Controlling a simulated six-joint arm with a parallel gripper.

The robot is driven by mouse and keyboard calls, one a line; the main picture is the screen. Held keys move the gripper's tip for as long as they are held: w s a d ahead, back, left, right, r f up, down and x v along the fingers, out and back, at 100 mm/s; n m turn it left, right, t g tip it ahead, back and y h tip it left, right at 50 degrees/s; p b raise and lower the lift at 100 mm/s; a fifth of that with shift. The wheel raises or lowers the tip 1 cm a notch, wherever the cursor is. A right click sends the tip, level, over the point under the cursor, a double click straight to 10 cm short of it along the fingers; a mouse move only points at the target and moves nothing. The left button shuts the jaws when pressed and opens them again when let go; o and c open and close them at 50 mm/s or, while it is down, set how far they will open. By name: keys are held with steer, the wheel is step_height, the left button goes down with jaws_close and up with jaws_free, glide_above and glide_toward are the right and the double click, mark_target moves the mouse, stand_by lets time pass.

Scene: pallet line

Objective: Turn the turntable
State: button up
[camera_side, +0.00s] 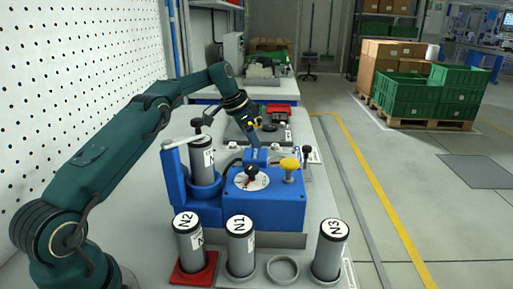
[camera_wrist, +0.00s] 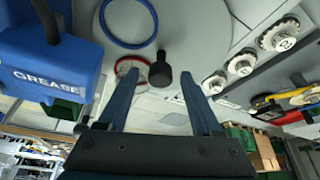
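The turntable is a pale grey disc (camera_wrist: 195,25) at the top of the wrist view. It carries a blue ring (camera_wrist: 128,42), a red-rimmed ring (camera_wrist: 128,62) and an upright-looking black peg or handle (camera_wrist: 160,68). My gripper (camera_wrist: 161,76) is open, its two blue fingers apart. The black peg shows between the fingertips in the picture; I cannot tell how far beyond them it is. In the side view my gripper (camera_side: 252,138) points down behind the blue machine, which hides most of the turntable.
A blue box marked GREASE (camera_wrist: 50,65) stands close left of my fingers in the wrist view. White numbered gears (camera_wrist: 240,64) lie right. In the side view, the blue machine (camera_side: 275,205) has a yellow knob (camera_side: 289,166); cylinders N1 (camera_side: 240,247), N2 (camera_side: 189,240) and N3 (camera_side: 329,252) stand in front.

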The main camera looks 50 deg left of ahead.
steer(key=v, duration=0.5)
stand_by(0.5)
